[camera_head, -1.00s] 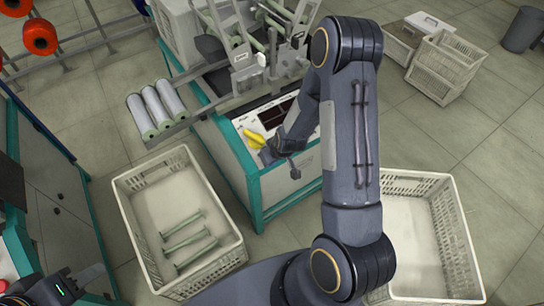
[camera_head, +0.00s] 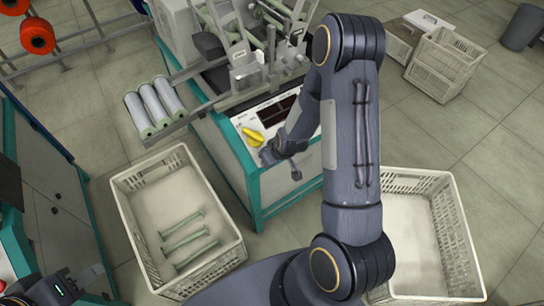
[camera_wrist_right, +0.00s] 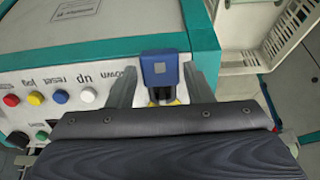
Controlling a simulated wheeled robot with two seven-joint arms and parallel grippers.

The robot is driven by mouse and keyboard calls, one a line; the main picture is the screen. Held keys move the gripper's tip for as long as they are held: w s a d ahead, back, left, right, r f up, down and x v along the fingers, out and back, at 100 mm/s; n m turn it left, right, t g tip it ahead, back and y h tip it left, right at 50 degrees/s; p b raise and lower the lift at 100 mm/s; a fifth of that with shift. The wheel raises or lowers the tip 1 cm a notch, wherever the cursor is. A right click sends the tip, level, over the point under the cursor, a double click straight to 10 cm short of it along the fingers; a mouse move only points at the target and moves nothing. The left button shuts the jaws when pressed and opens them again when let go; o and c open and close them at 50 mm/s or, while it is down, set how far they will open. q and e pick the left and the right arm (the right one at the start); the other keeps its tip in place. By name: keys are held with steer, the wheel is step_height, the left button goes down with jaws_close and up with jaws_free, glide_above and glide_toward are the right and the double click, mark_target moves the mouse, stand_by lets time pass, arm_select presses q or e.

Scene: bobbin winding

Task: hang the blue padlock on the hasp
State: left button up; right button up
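The blue padlock (camera_wrist_right: 159,68) shows in the right wrist view, its body between the fingertips of my right gripper (camera_wrist_right: 162,72). The gripper looks shut on it. Its dark shackle is on the side toward the gripper, with a bit of yellow behind it. In the head view my right gripper (camera_head: 272,156) is at the machine's control panel, beside a yellow part (camera_head: 253,137); the arm partly hides it. I cannot make out the hasp clearly or tell whether the shackle touches it. My left gripper (camera_head: 88,278) is at the lower left, away from the machine; its opening is unclear.
The control panel (camera_wrist_right: 62,112) has several coloured buttons close to the right gripper. A white crate (camera_head: 120,200) with green bobbins stands left of the machine, and another crate (camera_head: 462,240) stands right. Rolls (camera_head: 150,106) lie on the machine's left rack.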

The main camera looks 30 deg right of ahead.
steer(key=o, duration=0.3)
steer(key=shift+w, duration=0.1)
steer(key=shift+r, duration=0.2)
steer(key=v, duration=0.7)
steer(key=shift+s+r+p, duration=0.2)
steer(key=shift+r+p, duration=0.05)
steer(key=shift+p, duration=0.15)
steer(key=shift+r, duration=0.1)
steer(key=s+a+r+m+y+p, duration=0.1)
steer(key=s+a+r, duration=0.1)
steer(key=s+r, duration=0.35)
steer(key=s+a+r+y+p, duration=0.1)
steer(key=s+a+r, duration=0.1)
steer(key=r, duration=0.6)
steer(key=s+a+r+m+y, duration=0.1)
steer(key=s+r, duration=0.2)
steer(key=r, duration=0.4)
steer(key=s+a+r+p, duration=0.1)
steer(key=s+a+r, duration=0.1)
steer(key=s, duration=0.6)
steer(key=shift+s+a+r+t, duration=0.25)
steer(key=shift+r+t, duration=0.05)
steer(key=shift+r, duration=0.45)
